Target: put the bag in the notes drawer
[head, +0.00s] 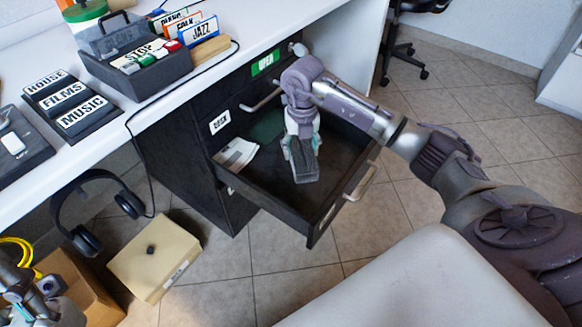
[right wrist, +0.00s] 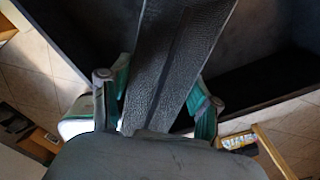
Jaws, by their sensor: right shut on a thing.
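The bag (head: 305,168) is a dark grey, textured, flat narrow piece. My right gripper (head: 301,142) is shut on it and holds it within the outline of the open drawer (head: 345,208). Whether the bag touches the drawer floor I cannot tell. In the right wrist view the bag (right wrist: 182,60) runs between the two green-padded fingers of the gripper (right wrist: 158,95). The drawer is black, pulled out, with a metal handle; its front label is too small to read. My left gripper (head: 38,292) shows partly at the lower left; its jaws are unclear.
Papers (head: 235,153) lie at the drawer's left end. The black cabinet (head: 185,150) stands under a white desk (head: 105,160) bearing a grey box (head: 135,70) and labelled tray (head: 72,105). Headphones (head: 85,240), a beige box (head: 153,255) and a cardboard box (head: 85,285) are lower left.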

